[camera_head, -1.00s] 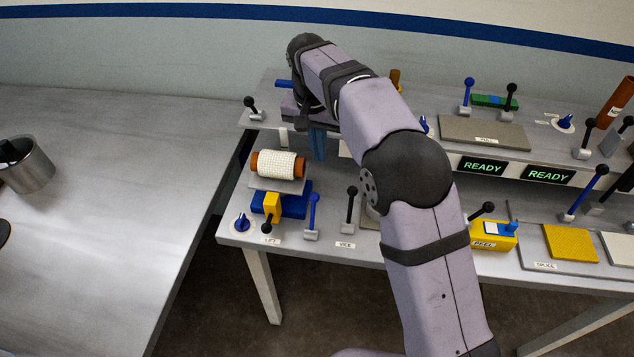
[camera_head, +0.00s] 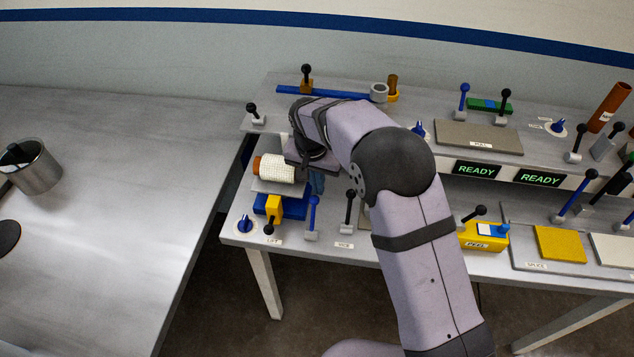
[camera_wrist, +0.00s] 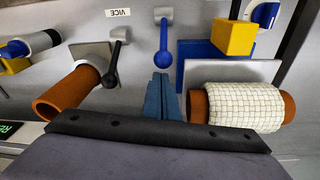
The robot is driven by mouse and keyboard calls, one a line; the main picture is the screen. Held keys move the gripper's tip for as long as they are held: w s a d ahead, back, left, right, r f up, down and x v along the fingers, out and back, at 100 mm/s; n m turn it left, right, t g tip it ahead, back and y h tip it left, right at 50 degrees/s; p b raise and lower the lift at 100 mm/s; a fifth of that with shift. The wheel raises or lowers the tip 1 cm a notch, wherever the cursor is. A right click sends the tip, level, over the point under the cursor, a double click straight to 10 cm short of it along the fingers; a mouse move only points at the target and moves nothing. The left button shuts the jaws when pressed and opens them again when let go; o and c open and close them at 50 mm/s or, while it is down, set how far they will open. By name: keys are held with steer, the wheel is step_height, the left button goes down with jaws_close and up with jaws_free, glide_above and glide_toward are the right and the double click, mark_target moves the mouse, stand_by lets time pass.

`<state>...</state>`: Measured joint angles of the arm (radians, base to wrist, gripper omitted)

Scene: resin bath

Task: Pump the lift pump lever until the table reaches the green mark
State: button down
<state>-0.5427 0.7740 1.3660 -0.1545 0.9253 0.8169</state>
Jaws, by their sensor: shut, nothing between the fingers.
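The lift stands at the bench's near left corner, with a blue base (camera_head: 294,208) and a grey table plate (camera_head: 272,186). A white mesh-wrapped orange roll (camera_head: 277,169) lies on the plate and shows in the wrist view (camera_wrist: 236,108). A blue-knobbed lever (camera_head: 313,210) stands just right of the lift; it also shows in the wrist view (camera_wrist: 163,45). I cannot tell for certain that it is the pump lever. My gripper (camera_wrist: 160,82) is shut and empty, its tips close to the blue knob. I cannot make out the green mark.
A black-knobbed lever (camera_head: 349,208) stands right of the blue one by the VICE label. An orange tube (camera_wrist: 70,92) lies beside my gripper in the wrist view. A blue dial (camera_head: 244,225) sits at the bench's left corner. Two screens (camera_head: 476,169) read READY.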

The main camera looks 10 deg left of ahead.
steer(key=shift+s, duration=0.35)
